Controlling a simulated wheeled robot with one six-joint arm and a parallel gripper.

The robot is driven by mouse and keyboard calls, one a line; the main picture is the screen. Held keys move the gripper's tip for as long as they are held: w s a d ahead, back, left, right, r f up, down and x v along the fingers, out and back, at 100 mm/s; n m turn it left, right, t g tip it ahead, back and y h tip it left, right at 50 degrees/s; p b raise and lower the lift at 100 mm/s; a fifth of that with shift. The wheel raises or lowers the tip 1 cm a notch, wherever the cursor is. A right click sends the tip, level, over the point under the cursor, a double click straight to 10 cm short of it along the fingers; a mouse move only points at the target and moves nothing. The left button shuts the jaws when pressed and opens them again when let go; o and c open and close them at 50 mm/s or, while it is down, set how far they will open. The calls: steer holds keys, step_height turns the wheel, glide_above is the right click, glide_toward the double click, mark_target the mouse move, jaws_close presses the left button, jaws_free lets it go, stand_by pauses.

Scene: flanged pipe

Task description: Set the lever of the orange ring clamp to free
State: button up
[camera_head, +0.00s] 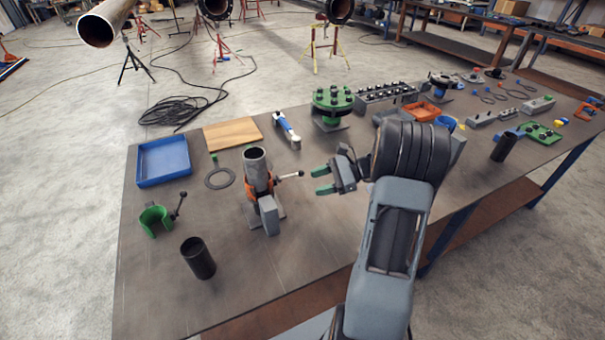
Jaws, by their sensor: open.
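The orange ring clamp (251,194) sits around an upright grey pipe (255,160) on a stand with a grey block (269,216) in front. My gripper (322,180) has green fingertips. It is open and empty, just right of the lever knob, with a small gap showing in this view. My arm comes in from the lower right. The far side of the clamp is hidden by the pipe.
A green open clamp (156,219) with its own lever and a dark pipe piece (198,258) stand to the left. A blue tray (163,161), flat ring (220,178) and wooden board (232,133) lie behind. A green bolted flange (331,105) stands behind my gripper. The table front centre is clear.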

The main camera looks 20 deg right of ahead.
mark_target(301, 172)
steer(key=w+d+f+m+t+y, duration=0.1)
steer(key=d+f+m+t, duration=0.2)
steer(key=d+m+t, duration=0.35)
steer(key=shift+n+g, duration=0.55)
steer(key=shift+n, duration=0.3)
steer(key=p+x, duration=0.1)
steer(key=x, duration=0.6)
steer(key=w+p+x, duration=0.1)
steer(key=x, duration=0.3)
steer(key=shift+w+p, duration=0.15)
steer(key=shift+p, duration=0.2)
steer(key=shift+d, duration=0.1)
